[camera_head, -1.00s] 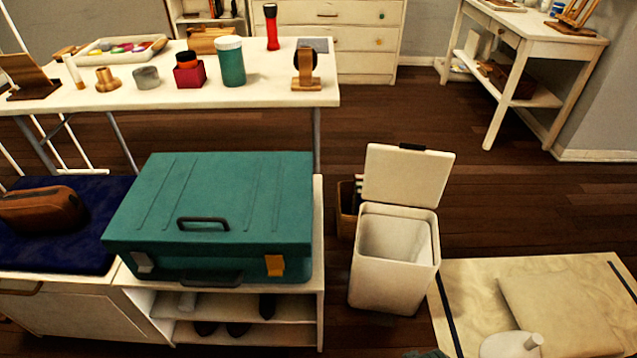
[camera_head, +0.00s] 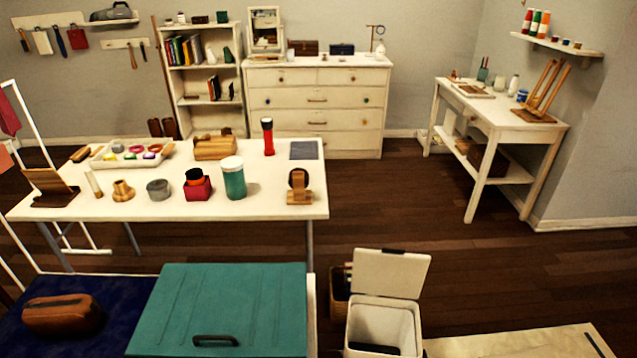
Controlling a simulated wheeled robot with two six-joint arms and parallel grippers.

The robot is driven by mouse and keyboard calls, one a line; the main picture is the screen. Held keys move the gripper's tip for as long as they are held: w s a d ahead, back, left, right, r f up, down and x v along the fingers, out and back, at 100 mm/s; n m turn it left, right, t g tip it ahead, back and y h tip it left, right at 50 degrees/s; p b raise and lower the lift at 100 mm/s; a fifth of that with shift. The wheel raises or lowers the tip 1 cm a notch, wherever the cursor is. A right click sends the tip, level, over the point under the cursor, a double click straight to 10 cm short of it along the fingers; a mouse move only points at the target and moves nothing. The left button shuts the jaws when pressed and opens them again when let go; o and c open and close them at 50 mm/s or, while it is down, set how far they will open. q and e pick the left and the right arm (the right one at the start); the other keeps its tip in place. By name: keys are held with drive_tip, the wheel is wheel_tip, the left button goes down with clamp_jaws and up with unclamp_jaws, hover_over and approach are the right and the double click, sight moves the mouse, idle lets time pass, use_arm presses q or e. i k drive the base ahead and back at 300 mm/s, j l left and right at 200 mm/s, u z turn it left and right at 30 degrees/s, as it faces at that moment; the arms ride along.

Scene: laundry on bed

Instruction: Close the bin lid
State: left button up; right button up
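The white bin (camera_head: 407,320) stands on the floor at the bottom middle right, cut off by the lower picture edge. Its lid (camera_head: 390,274) is open, tilted up at the back of the bin, with a dark tab on its top edge. A small dark shape (camera_head: 372,349) shows at the bin's lower front; I cannot tell what it is. Neither of my grippers can be made out in the head view.
A teal case (camera_head: 230,300) lies left of the bin. A small brown basket (camera_head: 339,292) stands close behind the bin's left side. A pale mat (camera_head: 520,345) is to its right. The white table (camera_head: 265,205) is behind the case. Dark floor (camera_head: 440,260) behind the bin is clear.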

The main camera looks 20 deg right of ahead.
sight(388, 272)
drive_tip(key=z, duration=0.4)
drive_tip(key=k+j+z, duration=0.1)
drive_tip(key=z, duration=0.3)
drive_tip(key=k+z, duration=0.1)
drive_tip(key=z, duration=0.3)
